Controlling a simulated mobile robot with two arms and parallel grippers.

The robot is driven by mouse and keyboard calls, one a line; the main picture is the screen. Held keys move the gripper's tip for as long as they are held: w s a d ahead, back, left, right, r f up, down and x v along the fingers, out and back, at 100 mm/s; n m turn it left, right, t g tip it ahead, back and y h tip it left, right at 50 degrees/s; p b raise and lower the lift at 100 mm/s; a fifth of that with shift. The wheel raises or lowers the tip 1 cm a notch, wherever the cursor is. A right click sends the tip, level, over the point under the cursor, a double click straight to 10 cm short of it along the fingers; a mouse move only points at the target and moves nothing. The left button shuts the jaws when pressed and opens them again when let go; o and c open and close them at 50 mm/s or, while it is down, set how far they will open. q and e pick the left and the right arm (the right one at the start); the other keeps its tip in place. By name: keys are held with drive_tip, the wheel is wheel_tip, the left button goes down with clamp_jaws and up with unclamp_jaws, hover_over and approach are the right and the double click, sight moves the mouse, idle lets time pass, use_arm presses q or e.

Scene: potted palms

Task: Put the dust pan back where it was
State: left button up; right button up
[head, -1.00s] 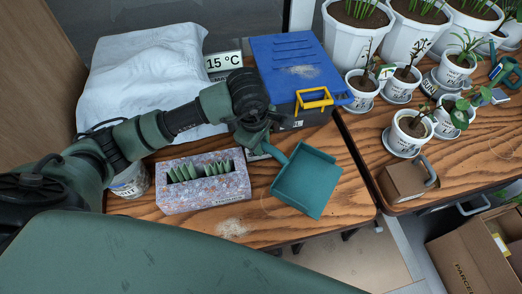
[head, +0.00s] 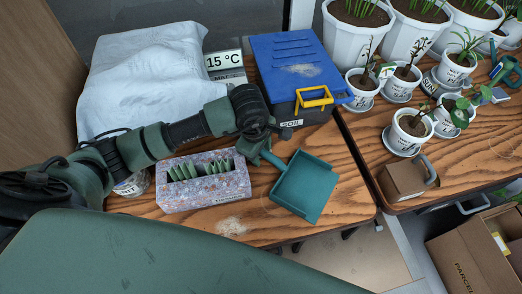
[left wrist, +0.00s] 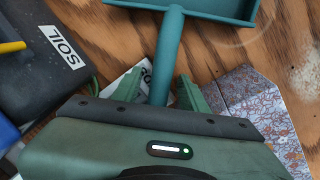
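The teal dust pan (head: 305,188) is at the right end of the left table, its scoop toward the table's front right. Its handle points back to my left gripper (head: 264,152). In the left wrist view the dust pan's handle (left wrist: 168,50) runs between the two green fingers of my left gripper (left wrist: 160,85). The fingers stand apart, with a gap beside the handle, so the gripper looks open around it. A white label card (left wrist: 132,80) lies under the fingers, partly hidden. My right gripper is not in view.
A blue-lidded soil box (head: 292,75) stands behind the gripper. A speckled planter (head: 205,198) is close on its left. Pale crumbs (head: 233,225) lie near the front edge. A second table with potted plants (head: 408,133) is across a gap at right.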

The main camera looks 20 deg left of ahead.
use_arm(q)
drive_tip(key=shift+r+p, duration=0.25)
drive_tip(key=shift+p, duration=0.05)
wheel_tip(320, 180, up, 12)
drive_tip(key=s+b, duration=0.1)
drive_tip(key=s, duration=0.1)
drive_tip(key=shift+s+a+f+b, duration=0.15)
drive_tip(key=shift+a+f+b, duration=0.05)
drive_tip(key=shift+b, duration=0.2)
